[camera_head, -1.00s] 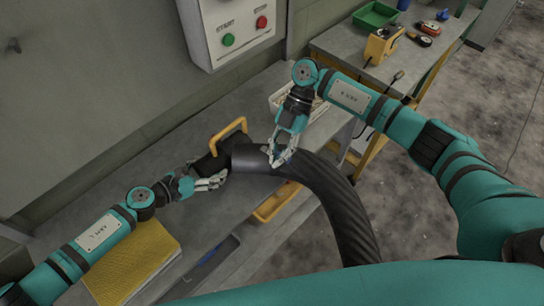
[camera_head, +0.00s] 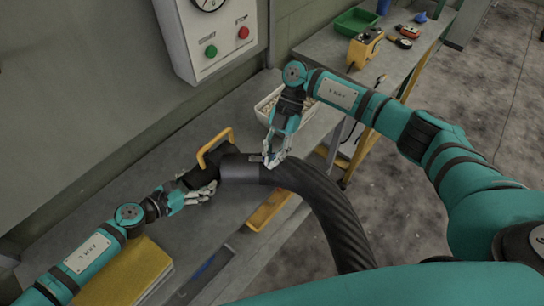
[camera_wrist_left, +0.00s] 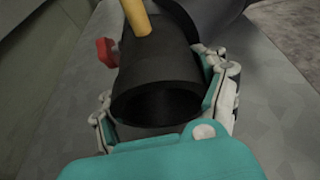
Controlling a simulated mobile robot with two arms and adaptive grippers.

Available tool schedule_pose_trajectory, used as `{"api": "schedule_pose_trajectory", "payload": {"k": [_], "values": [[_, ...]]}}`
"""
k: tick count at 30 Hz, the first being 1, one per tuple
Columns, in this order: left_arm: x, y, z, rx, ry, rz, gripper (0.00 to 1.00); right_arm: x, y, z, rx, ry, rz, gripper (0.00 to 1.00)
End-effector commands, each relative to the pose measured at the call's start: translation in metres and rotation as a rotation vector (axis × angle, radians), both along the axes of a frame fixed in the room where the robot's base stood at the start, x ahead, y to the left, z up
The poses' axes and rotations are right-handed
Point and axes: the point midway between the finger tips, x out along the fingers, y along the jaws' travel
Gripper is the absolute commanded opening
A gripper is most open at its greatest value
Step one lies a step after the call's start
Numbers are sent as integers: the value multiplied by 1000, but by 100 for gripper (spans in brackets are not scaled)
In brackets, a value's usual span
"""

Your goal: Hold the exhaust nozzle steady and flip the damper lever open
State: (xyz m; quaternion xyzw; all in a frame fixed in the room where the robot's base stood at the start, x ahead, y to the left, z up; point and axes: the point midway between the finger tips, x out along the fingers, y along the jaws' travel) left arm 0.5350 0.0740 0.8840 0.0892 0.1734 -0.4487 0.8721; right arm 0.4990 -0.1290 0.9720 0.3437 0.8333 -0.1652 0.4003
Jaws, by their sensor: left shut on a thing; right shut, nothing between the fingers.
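The exhaust nozzle is a dark cylinder (camera_head: 209,163) with a yellow handle (camera_head: 216,141) on top, at the end of a black hose (camera_head: 325,205). My left gripper (camera_head: 208,188) is shut on the nozzle near its open end. In the left wrist view the fingers lie on either side of the nozzle's open mouth (camera_wrist_left: 158,105). A red part, perhaps the damper lever (camera_wrist_left: 107,52), sticks out on the nozzle's left side there. My right gripper (camera_head: 273,160) is shut and empty, at the hose's near-nozzle end; I cannot tell whether it touches.
The grey bench (camera_head: 160,225) carries a yellow pad (camera_head: 125,277) at front left and a white tray (camera_head: 272,103) behind my right gripper. A control box (camera_head: 212,45) hangs on the wall. A second table at back right holds a green bin (camera_head: 357,21) and a yellow tool (camera_head: 365,49).

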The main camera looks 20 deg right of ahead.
Motion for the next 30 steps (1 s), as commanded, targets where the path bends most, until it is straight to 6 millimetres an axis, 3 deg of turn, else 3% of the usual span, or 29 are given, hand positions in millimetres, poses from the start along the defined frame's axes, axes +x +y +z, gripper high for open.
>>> {"api": "schedule_pose_trajectory", "payload": {"k": [14, 23, 30], "values": [[1, 0, 1, -2, 1, 2, 13, -2, 1, 0, 0, -1, 1, 0], [1, 0, 1, -1, 0, 3, 13, -39, 12, -1, 0, 0, 4, 0], [1, 0, 1, -2, -1, 1, 13, -8, 3, 38, -1, -4, -2, 0]]}}
